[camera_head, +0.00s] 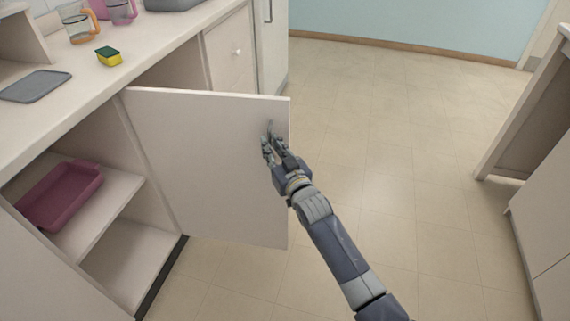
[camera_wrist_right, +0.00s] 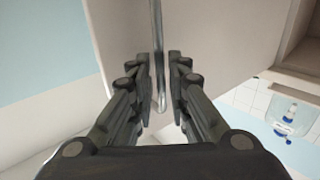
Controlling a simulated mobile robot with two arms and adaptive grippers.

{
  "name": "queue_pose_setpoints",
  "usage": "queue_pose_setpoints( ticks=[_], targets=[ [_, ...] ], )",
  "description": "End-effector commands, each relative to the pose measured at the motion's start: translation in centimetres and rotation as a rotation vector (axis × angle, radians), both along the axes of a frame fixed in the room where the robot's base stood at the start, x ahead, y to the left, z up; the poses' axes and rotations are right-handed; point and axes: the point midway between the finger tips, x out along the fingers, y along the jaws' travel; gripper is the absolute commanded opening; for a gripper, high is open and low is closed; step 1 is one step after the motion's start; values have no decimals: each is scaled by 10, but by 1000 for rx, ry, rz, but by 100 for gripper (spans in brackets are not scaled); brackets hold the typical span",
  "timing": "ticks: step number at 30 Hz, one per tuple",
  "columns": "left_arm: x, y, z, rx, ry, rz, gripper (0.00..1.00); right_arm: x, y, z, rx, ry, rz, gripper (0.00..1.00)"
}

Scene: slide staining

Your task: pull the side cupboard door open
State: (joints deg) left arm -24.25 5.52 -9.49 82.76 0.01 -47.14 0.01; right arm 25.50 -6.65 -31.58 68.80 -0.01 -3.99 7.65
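The side cupboard door (camera_head: 205,160) is pale and stands swung wide out from the cupboard, with the inside of the cupboard (camera_head: 115,240) showing at left. Its thin metal handle (camera_head: 269,128) is near the door's free edge. My right gripper (camera_head: 277,152) is at the handle. In the right wrist view the handle (camera_wrist_right: 158,60) runs between the two fingers of the right gripper (camera_wrist_right: 160,75), with a narrow gap seen on each side. The fingers are partly apart, not seen pressed on the bar. My left gripper is in neither view.
A dark pink tray (camera_head: 62,193) lies on the cupboard shelf. The counter (camera_head: 150,52) holds a yellow-green sponge (camera_head: 109,57), a grey mat (camera_head: 35,86) and jugs. Floor (camera_head: 390,130) beyond the door is clear. Other furniture (camera_head: 540,110) stands at right.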

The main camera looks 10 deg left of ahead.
Motion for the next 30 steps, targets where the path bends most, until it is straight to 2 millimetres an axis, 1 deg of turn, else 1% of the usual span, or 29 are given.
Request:
queue_pose_setpoints(
  ticks=[12,18,24,30],
  targets=[
    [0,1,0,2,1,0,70,-52,-33,0,0,-1,-1,16],
    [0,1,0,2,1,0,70,-75,-48,-1,-2,-1,-2,16],
    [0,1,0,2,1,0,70,-87,-56,0,-1,-2,-2,16],
    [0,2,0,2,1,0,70,-89,-57,1,-1,-3,-3,16]
  ],
)
